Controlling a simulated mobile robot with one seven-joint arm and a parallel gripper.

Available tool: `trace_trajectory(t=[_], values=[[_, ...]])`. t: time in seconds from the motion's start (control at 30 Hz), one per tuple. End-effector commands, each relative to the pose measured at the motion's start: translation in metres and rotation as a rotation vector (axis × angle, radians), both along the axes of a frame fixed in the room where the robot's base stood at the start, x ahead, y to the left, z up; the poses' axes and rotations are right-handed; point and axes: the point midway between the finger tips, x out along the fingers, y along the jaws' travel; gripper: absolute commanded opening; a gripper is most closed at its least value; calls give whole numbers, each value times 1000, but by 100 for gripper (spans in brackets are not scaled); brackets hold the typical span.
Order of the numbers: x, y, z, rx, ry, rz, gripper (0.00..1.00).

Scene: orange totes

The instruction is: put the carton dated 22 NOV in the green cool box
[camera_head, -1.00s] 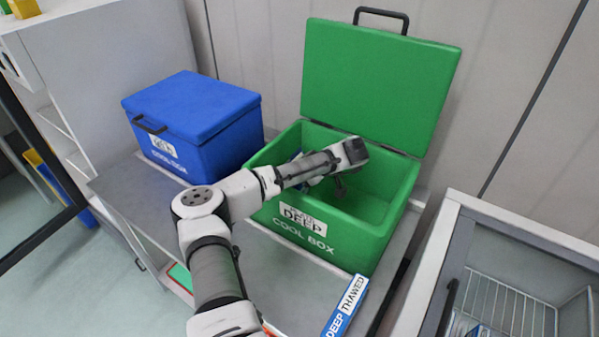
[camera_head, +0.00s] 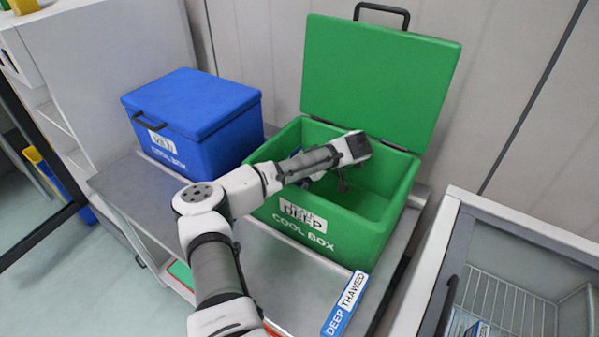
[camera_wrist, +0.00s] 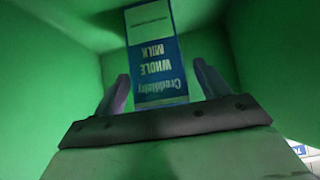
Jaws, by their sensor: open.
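The green cool box (camera_head: 318,235) stands open on the cart, its lid raised at the back. My gripper (camera_head: 342,185) is inside the box's opening, pointing down. In the wrist view, my gripper (camera_wrist: 161,78) has its two fingers spread apart. A blue, white and green carton (camera_wrist: 158,62) reading "Creddleby WHOLE MILK" lies between and beyond the fingertips, with the box's green walls around it. Its print appears upside down, and no date is legible. A bit of blue and white shows behind my arm inside the box in the head view; the rest is hidden.
A closed blue cool box (camera_head: 195,118) stands at left on the steel cart top (camera_head: 285,268). A blue-and-white sign reading "DEEP THAWED" (camera_head: 345,303) lies at the cart's front right. A glass-lidded cabinet with a wire rack (camera_head: 505,305) is at right.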

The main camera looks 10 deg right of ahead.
Motion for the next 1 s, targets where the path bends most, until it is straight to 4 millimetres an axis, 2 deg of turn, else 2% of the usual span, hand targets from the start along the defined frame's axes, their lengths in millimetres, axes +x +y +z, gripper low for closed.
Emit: trace_trajectory(t=[0.17,0.3,0.43,0.63,1.0], values=[[-20,-21,19,-5,1,-6,74],[-34,-35,50,3,-5,-6,74],[-44,-44,63,3,-4,-5,74],[-53,-53,74,0,-2,-3,74],[-56,-57,77,-7,2,-8,74]])
